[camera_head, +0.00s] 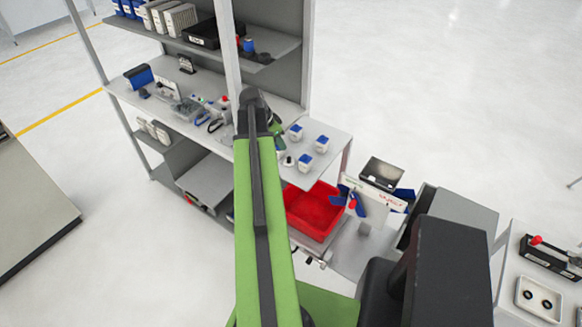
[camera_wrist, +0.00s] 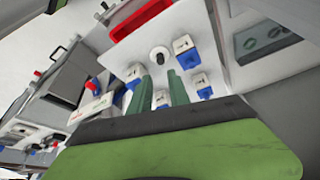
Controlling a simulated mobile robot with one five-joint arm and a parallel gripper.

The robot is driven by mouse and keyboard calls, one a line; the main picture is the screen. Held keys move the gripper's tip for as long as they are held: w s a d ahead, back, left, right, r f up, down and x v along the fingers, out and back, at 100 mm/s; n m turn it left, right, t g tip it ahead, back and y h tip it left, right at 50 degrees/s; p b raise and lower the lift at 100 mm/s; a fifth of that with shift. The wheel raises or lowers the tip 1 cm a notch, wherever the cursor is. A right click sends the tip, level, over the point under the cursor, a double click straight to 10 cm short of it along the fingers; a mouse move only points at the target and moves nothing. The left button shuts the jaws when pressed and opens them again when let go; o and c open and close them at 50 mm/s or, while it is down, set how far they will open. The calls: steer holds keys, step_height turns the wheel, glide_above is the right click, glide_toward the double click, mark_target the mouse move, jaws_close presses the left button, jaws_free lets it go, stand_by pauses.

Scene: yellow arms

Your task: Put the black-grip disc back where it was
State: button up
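A small pale disc with a black grip (camera_wrist: 158,55) stands on the white shelf board (camera_wrist: 215,60) in the wrist view, near a blue-and-white block. In the head view, a small dark-and-white round piece (camera_head: 288,160) on the shelf board (camera_head: 325,175) appears to be the same disc. My gripper (camera_wrist: 162,86) has two green fingers spread apart, with nothing visibly held. The disc lies beyond the fingertips, not between them. In the head view my gripper (camera_head: 277,133) is above the shelf board, partly hidden by my arm.
Several blue-and-white blocks (camera_head: 321,144) stand around the disc; one (camera_wrist: 160,98) shows between my fingers in the wrist view. A red bin (camera_head: 313,208) sits below the board. A shelf post (camera_head: 228,50) rises beside my arm. A tray with two black rings (camera_head: 540,299) is far right.

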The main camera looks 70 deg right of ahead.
steer(key=b, duration=0.4)
glide_above(290, 158)
steer(key=w+a, duration=0.2)
steer(key=f, duration=0.5)
steer(key=shift+s+a+f, duration=0.15)
steer(key=shift+a+f, duration=0.05)
steer(key=shift+f, duration=0.1)
steer(key=shift+r, duration=0.1)
steer(key=b+x, duration=0.4)
steer(key=x, duration=0.1)
steer(key=shift+s+b, duration=0.15)
steer(key=shift+b, duration=0.25)
steer(key=shift+d, duration=0.15)
jaws_close()
